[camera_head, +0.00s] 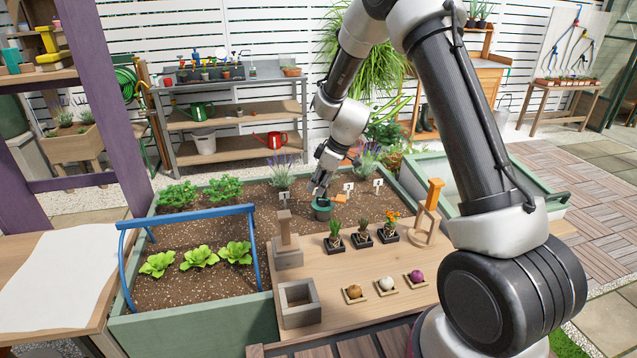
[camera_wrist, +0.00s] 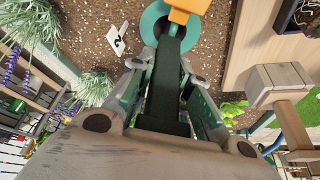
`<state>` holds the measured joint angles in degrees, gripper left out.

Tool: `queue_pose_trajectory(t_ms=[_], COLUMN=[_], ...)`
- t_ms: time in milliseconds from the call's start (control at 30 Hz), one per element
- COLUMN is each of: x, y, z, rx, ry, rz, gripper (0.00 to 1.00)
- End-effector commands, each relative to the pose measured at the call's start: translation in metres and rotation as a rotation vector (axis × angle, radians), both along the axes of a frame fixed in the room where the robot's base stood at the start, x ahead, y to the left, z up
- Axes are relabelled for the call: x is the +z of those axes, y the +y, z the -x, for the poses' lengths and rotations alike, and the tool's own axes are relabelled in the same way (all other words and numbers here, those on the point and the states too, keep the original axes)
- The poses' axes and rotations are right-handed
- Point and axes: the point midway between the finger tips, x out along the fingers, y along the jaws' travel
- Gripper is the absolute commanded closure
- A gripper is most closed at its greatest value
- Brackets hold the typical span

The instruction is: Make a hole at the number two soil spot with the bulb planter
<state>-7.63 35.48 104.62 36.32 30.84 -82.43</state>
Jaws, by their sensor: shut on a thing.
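My gripper (camera_head: 321,185) is shut on the bulb planter (camera_head: 322,209), a green cylinder with an orange part at its top, and holds it over the soil bed near the wooden work surface. In the wrist view the gripper (camera_wrist: 168,62) grips a dark bar of it, with the teal ring (camera_wrist: 149,24) and orange part (camera_wrist: 187,7) beyond. The number two marker (camera_head: 348,188) stands in the soil (camera_head: 250,212), right of the planter; it also shows beside the ring in the wrist view (camera_wrist: 116,40). Whether the planter's lower edge touches soil, I cannot tell.
Number one (camera_head: 284,198) and three (camera_head: 378,186) markers stand in the bed among lavender. The wooden work surface (camera_head: 350,318) holds several potted plants, three bulbs on small trays, a block tamper (camera_head: 286,245) and a wooden stand (camera_head: 424,232). A blue handle frame (camera_head: 190,216) spans the lettuces.

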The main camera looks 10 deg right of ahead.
Motion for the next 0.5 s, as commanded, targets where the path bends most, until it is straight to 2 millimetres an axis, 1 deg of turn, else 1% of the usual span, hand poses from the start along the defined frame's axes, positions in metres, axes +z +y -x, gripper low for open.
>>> queue_pose_trajectory(t_ms=[500], x=[-0.016], y=[0.0], z=[0.0], rx=[0.0], ry=[0.001], rz=[0.0], gripper=[1.0])
